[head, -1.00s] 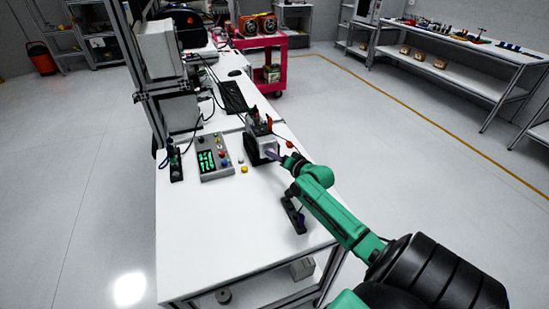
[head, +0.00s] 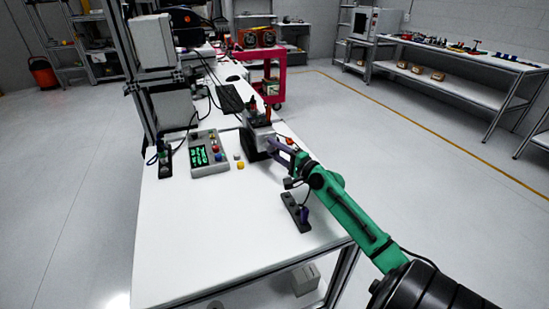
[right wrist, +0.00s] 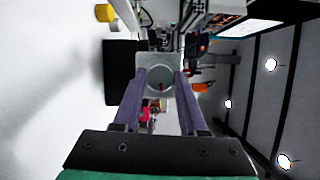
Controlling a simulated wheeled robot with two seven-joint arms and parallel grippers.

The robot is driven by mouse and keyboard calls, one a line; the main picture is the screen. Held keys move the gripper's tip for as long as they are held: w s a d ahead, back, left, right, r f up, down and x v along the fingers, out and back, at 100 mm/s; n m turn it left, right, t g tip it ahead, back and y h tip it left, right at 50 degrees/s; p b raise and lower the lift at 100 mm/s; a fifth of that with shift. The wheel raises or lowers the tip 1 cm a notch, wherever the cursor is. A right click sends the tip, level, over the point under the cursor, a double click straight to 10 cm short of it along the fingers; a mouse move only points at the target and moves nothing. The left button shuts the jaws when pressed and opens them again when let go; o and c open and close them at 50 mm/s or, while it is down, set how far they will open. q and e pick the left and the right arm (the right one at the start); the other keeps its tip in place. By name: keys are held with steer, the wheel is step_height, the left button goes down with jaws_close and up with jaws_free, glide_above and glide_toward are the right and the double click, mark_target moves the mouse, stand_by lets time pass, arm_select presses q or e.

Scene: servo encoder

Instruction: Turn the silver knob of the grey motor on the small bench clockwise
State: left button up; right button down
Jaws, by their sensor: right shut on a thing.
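The motor (head: 256,140) stands on the white bench (head: 215,235), a dark block with a grey body, right of the control box. Its silver knob (right wrist: 160,79) shows as a round grey disc with a small red mark in the right wrist view. My right gripper (head: 274,146) reaches the motor's front from the right. In the right wrist view its two purple fingers (right wrist: 160,88) lie on either side of the knob, shut on it. The fingers hide the knob in the head view. My left gripper is not in view.
A control box (head: 209,154) with a green display and coloured buttons stands left of the motor. A yellow button (head: 240,166) lies near it. A dark stand (head: 296,211) lies on the bench below my right arm. The front of the bench is clear.

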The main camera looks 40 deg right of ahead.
steer(key=shift+f+m+b, duration=0.15)
steer(key=shift+m+b, duration=0.2)
steer(key=shift+m, duration=0.15)
steer(key=shift+c, duration=2.2)
jaws_free()
step_height(320, 180, up, 20)
steer(key=p, duration=0.3)
steer(key=shift+p, duration=0.35)
